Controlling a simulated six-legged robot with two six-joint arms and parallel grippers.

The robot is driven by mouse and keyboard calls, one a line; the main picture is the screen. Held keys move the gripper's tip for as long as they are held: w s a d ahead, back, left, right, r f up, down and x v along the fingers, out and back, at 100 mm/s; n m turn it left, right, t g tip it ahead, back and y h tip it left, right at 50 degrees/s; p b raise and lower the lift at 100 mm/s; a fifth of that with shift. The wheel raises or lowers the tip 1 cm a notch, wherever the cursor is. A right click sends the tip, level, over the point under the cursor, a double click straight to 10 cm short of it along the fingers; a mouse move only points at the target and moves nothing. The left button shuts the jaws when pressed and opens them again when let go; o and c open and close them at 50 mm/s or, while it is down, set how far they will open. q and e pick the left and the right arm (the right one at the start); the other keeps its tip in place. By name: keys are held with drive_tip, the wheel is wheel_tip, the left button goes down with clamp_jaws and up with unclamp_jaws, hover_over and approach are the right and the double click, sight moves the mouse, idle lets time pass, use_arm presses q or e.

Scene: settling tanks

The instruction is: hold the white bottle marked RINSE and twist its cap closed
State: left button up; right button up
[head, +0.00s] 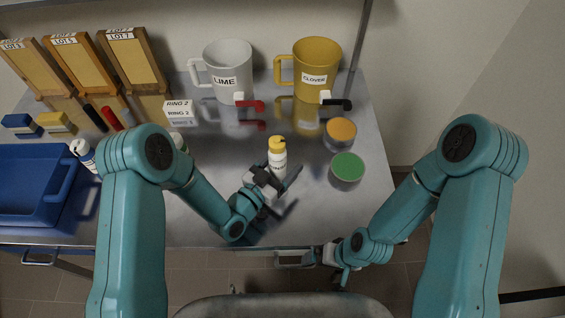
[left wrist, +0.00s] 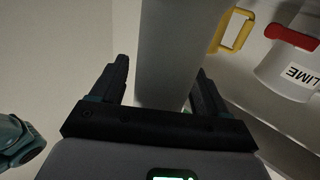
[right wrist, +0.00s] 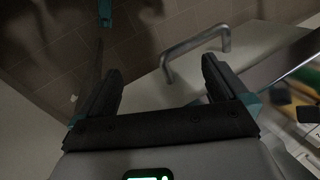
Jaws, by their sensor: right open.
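A white bottle (head: 278,165) with a yellow cap (head: 277,142) stands upright on the bench, right of centre. Its label is partly hidden and too small to read. My left gripper (head: 275,180) is low at the bottle's near side. In the left wrist view the bottle (left wrist: 178,50) rises as a pale column between the two fingers (left wrist: 162,75). A gap shows between the left finger and the bottle, so the jaws look open around it. My right gripper (head: 284,258) is open and empty near the bench's front edge. Its spread fingers (right wrist: 160,75) show in its wrist view.
A green-topped tub (head: 347,167) and an orange-topped tub (head: 341,130) stand right of the bottle. A white LIME jug (head: 228,68) and yellow CLOVER jug (head: 313,65) stand behind. A blue tray (head: 25,200) and another white bottle (head: 84,154) are at left.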

use_arm(q)
drive_tip(key=shift+s+a, duration=0.1)
drive_tip(key=shift+s, duration=0.05)
drive_tip(key=v, duration=1.2)
idle(0.7)
